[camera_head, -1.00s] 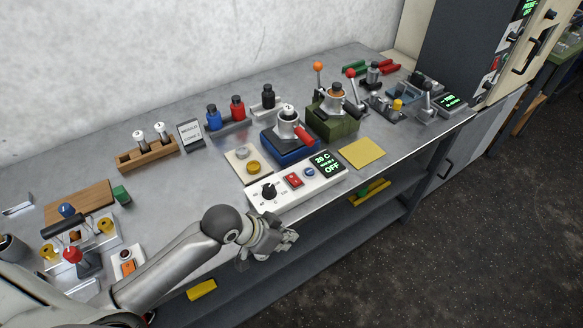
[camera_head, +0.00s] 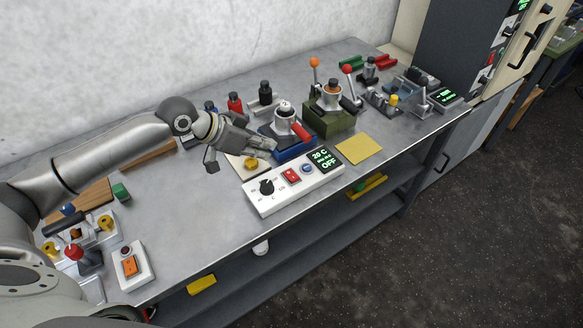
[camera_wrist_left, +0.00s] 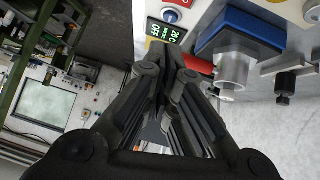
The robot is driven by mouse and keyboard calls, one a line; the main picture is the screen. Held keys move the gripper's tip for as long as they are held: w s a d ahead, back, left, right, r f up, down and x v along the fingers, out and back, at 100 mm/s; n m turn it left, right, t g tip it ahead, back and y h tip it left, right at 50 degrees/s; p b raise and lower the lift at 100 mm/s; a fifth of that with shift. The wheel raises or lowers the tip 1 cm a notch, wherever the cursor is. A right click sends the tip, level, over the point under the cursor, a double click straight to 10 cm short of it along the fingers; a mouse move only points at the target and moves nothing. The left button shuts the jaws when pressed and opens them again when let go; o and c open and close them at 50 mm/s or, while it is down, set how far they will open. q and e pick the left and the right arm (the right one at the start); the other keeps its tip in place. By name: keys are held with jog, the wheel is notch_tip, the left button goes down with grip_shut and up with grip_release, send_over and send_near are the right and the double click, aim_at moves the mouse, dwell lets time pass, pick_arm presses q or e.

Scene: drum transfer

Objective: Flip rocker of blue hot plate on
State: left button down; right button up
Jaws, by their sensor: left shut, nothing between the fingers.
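The white control panel (camera_head: 278,204) lies at the front edge of the bench in the head view. It carries a black knob (camera_head: 266,187), a red rocker (camera_head: 291,175), a blue button (camera_head: 307,168) and a green display (camera_head: 323,159) reading OFF. Behind it stands the blue hot plate (camera_head: 292,152) with a metal vessel and a red handle (camera_head: 301,132). My left gripper (camera_head: 272,148) is shut and empty, above the bench just left of the blue hot plate. The left wrist view shows its closed fingers (camera_wrist_left: 160,62) and the display (camera_wrist_left: 164,32). My right gripper is out of view.
Red (camera_head: 236,102) and black bottles stand behind my left gripper. An orange-switch box (camera_head: 130,265) sits at the bench's left.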

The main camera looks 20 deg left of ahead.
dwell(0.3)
pick_arm(q)
jog(key=p, duration=0.3)
send_over(292, 178)
jog(key=f, duration=0.6)
jog(key=shift+w+a+f, duration=0.2)
jog(key=shift+a+f, duration=0.05)
jog(key=shift+f, duration=0.15)
notch_tip(292, 178, down, 3)
jog(key=shift+s+d+f+p, duration=0.1)
jog(key=shift+d+f+p, duration=0.05)
jog(key=shift+p, duration=0.5)
jog(key=shift+s+f, duration=0.1)
jog(key=shift+f, duration=0.4)
